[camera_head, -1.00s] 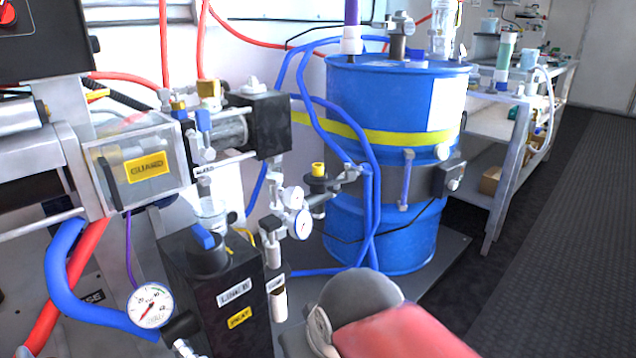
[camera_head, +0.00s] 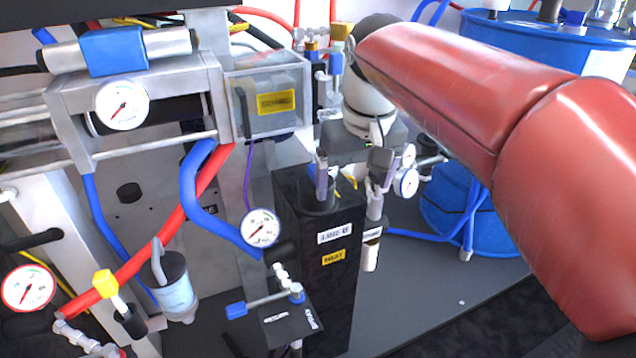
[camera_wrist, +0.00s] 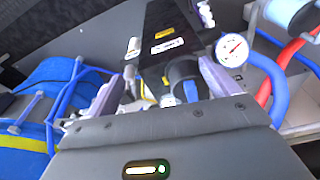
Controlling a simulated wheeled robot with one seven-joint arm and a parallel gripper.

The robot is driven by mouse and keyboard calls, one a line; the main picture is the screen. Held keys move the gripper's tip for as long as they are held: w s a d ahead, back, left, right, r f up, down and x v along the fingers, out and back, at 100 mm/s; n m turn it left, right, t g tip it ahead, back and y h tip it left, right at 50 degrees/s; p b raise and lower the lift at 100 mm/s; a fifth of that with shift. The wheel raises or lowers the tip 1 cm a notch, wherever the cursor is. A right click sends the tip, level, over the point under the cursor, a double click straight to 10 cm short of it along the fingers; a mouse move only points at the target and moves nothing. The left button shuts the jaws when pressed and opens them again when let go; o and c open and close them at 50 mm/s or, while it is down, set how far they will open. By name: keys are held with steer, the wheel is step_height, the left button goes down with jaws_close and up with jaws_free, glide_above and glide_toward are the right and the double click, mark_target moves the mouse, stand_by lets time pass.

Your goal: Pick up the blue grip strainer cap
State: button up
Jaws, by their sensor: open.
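The strainer cap is a dark round cap with a blue grip, on top of the black LINE B housing (camera_head: 312,255). In the head view the cap (camera_head: 319,205) is partly hidden behind one finger, and only a sliver of blue shows. My gripper (camera_head: 350,174) is open and empty, pointing down just above the housing top. In the wrist view the blue grip (camera_wrist: 190,88) shows between my gripper's fingers (camera_wrist: 162,78), nearer the right finger. I cannot tell whether a finger touches it.
A clear guard box (camera_head: 265,95) stands behind and left of the housing. Pressure gauges (camera_head: 405,182) and a white-bodied fitting (camera_head: 371,250) are close on the right. Another gauge (camera_head: 260,228) is on the left. A blue drum (camera_head: 465,205) stands to the right, behind my arm.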

steer(key=w+a, duration=0.2)
steer(key=w+a+r+n+g, duration=0.1)
steer(key=w, duration=0.1)
steer(key=w+a+r+g, duration=0.1)
steer(key=w+a, duration=0.1)
steer(key=w, duration=0.1)
steer(key=shift+a+h, duration=0.3)
steer(key=shift+w+a, duration=0.1)
steer(key=f, duration=0.2)
steer(key=f+b, duration=0.1)
steer(key=f, duration=0.4)
steer(key=shift+s+f, duration=0.25)
steer(key=shift+f, duration=0.05)
steer(key=shift+c, duration=0.2)
steer(key=c, duration=1.1)
steer(key=shift+r, duration=0.1)
